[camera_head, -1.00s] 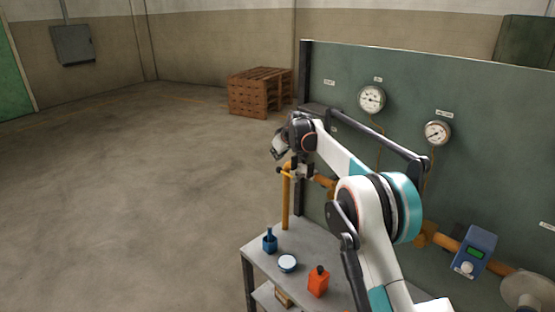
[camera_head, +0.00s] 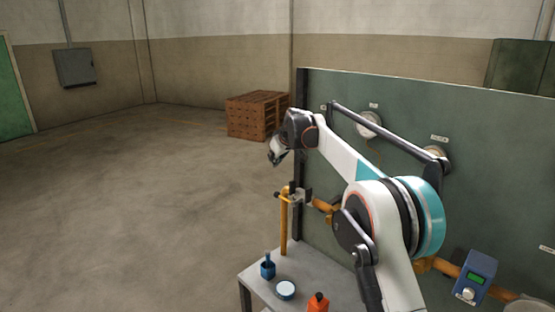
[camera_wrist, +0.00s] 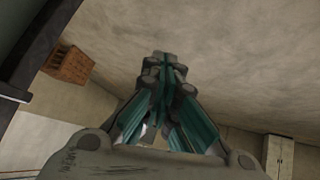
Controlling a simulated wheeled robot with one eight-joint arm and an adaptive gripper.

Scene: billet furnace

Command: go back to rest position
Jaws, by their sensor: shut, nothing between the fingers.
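My gripper (camera_wrist: 163,62) is shut and empty in the wrist view, its teal-lined fingers together over bare floor. In the head view the end of my arm (camera_head: 278,152) hangs up and left of the yellow upright pipe (camera_head: 284,225), in the air, apart from the bench. Its fingers are too small to make out there. My arm is bent in front of the green panel (camera_head: 465,145) and hides part of it.
A bench (camera_head: 262,298) holds a blue bottle (camera_head: 267,268), a round white-topped dish (camera_head: 286,289) and an orange bottle (camera_head: 318,303). A blue meter (camera_head: 475,276) and gauges are on the panel. A wooden pallet stack (camera_head: 257,116) stands behind. The floor at left is clear.

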